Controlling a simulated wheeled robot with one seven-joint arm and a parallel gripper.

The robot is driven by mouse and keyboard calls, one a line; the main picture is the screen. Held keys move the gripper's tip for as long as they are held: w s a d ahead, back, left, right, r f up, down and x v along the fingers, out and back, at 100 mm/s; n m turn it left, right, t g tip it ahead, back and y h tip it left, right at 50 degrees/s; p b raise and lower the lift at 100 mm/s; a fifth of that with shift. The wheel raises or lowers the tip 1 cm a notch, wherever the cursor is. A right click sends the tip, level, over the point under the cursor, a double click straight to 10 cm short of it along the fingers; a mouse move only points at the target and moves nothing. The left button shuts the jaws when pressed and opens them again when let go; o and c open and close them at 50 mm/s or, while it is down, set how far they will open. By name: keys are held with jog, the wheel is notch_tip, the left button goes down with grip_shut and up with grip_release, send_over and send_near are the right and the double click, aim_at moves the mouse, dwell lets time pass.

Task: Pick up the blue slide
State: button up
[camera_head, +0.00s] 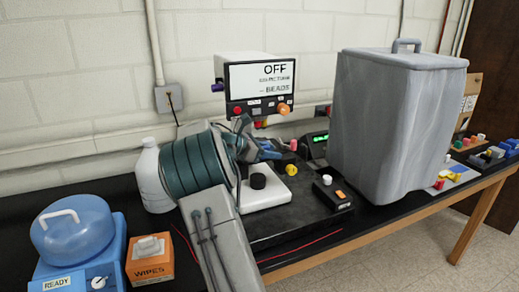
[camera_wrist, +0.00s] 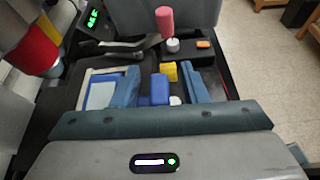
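My gripper (camera_head: 268,152) is over the dark bench platform in the head view, below the OFF display box. In the wrist view its two blue-grey fingers (camera_wrist: 160,92) stand apart. A small blue block (camera_wrist: 160,86), which looks like the blue slide, shows between the fingers, with a yellow piece (camera_wrist: 168,70) just beyond it. I cannot tell whether the fingers touch the block or how far above it they are. In the head view my arm and gripper hide the block, and I cannot pick it out there.
A large grey covered case (camera_head: 395,125) stands close on the right. The display box (camera_head: 258,85) is behind. A black box with an orange button (camera_head: 333,194) and a white block (camera_head: 266,194) lie nearby. A red-topped post (camera_wrist: 165,22) stands beyond the fingers.

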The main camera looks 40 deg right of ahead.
grip_shut()
jog(key=shift+r, duration=0.1)
